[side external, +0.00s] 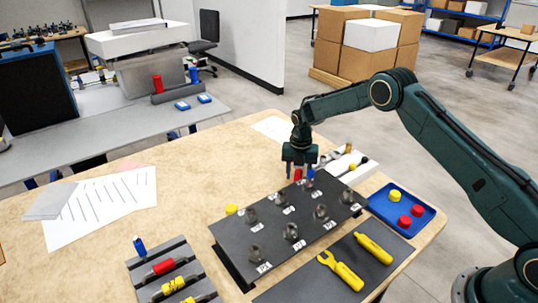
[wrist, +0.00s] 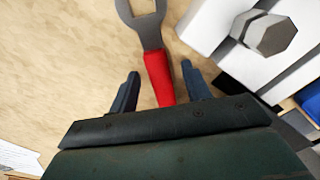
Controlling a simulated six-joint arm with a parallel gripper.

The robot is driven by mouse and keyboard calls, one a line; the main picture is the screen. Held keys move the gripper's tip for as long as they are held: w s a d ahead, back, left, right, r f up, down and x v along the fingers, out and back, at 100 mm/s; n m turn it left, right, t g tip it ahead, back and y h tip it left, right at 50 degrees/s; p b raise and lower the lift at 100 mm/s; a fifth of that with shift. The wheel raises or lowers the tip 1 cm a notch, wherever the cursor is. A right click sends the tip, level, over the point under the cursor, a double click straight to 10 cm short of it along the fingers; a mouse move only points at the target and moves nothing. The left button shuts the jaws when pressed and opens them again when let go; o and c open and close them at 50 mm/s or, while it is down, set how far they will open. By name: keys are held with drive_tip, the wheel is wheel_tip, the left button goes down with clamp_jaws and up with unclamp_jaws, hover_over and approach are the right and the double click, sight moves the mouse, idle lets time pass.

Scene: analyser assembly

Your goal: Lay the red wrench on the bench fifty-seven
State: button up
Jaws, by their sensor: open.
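The red wrench shows in the wrist view, with a grey open-ended head (wrist: 148,25) and a red handle (wrist: 158,75). Its handle lies between the two fingers of my gripper (wrist: 160,69), with gaps on both sides. My gripper is open and points down over the wooden bench (wrist: 60,70). In the side view my gripper (side external: 300,165) is at the far edge of the black panel, with a small red part (side external: 298,175) below it. I cannot tell whether the wrench touches the bench. No bench number is legible.
A black panel (side external: 235,236) with several grey knobs stands in front of my gripper. A blue tray (side external: 425,222) with red and yellow caps is to the right. Yellow tools (side external: 347,276) lie on a dark mat. A white fixture (wrist: 210,20) stands beside the wrench. Bare bench lies to the left.

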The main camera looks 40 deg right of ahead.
wheel_tip(320, 180, up, 14)
idle(0.8)
idle(0.3)
drive_tip(key=s+a+r+m+t, duration=0.3)
drive_tip(key=s+r+m, duration=1)
drive_tip(key=s+r, duration=0.7)
drive_tip(key=s+a+m+t, duration=0.1)
drive_tip(key=s+m+t, duration=0.1)
drive_tip(key=s+m, duration=1.2)
drive_tip(key=s+f, duration=0.1)
drive_tip(key=s, duration=0.7)
drive_tip(key=shift+s+t, duration=0.15)
drive_tip(key=shift+t, duration=0.15)
